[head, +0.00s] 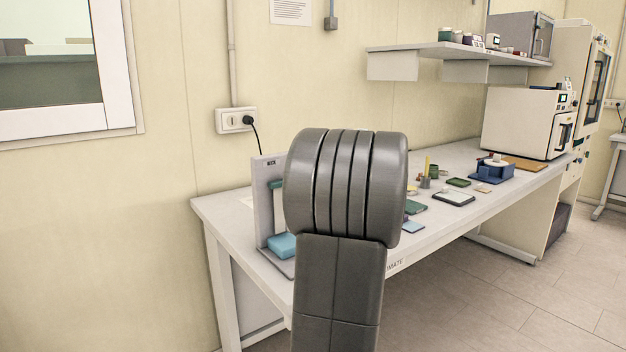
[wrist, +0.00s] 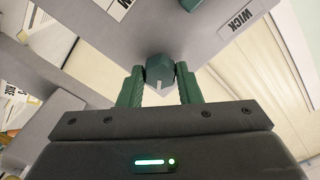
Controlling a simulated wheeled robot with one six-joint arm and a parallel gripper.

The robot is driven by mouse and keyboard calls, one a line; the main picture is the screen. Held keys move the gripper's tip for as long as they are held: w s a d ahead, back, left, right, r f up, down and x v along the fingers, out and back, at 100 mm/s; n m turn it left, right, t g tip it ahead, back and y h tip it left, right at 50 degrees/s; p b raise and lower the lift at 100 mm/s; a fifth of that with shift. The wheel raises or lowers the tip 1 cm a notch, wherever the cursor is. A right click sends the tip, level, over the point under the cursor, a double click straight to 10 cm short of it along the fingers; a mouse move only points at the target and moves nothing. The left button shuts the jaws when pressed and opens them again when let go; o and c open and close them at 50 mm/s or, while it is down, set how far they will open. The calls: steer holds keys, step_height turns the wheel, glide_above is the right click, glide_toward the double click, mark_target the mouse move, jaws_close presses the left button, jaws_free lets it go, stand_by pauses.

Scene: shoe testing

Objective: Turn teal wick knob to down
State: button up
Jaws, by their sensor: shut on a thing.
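The teal wick knob (wrist: 160,72) shows in the wrist view, between the two green fingers of my gripper (wrist: 160,88). The fingers are shut on it from both sides. A small pale pointer mark shows on the knob's face, toward the lower part of that picture. The knob sits on a grey panel (wrist: 205,38) that carries a label reading WICK (wrist: 236,17). In the head view a grey upright panel (head: 262,190) with teal parts stands at the left end of the bench. My arm hides much of it, and the knob and gripper are hidden there.
The white bench (head: 460,160) runs to the right with several small items on it, among them a blue fixture (head: 491,172) and a dark-framed pad (head: 453,198). A light blue block (head: 282,246) sits at the panel's foot. A wall shelf (head: 440,48) hangs above.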

steer(key=shift+m+p, duration=4.85)
steer(key=shift+m, duration=7.05)
steer(key=shift+f, duration=0.1)
steer(key=o, duration=1)
steer(key=shift+s+d, duration=0.1)
steer(key=b+v, duration=0.1)
steer(key=v, duration=1.2)
steer(key=shift+s+d, duration=0.2)
steer(key=shift+s, duration=0.05)
